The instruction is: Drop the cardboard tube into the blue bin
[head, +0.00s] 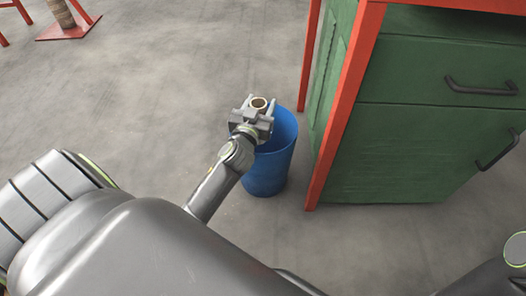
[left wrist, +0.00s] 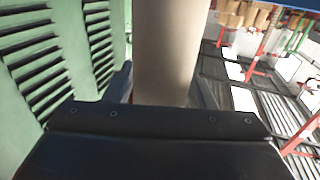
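The blue bin (head: 270,172) stands on the floor beside the green cabinet, its open top facing up. My left gripper (head: 257,107) is over the left part of the bin's opening in the head view. It is shut on the cardboard tube (head: 259,102), whose round open end shows between the fingers. In the left wrist view the pale tan tube (left wrist: 168,50) stands between the two fingers. The tube's lower part is hidden in the head view. My right gripper is not in view.
The green cabinet (head: 430,150) with black handles and a red frame (head: 345,110) stands close to the right of the bin. A red stand (head: 68,28) is at the upper left. The grey floor left of the bin is clear.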

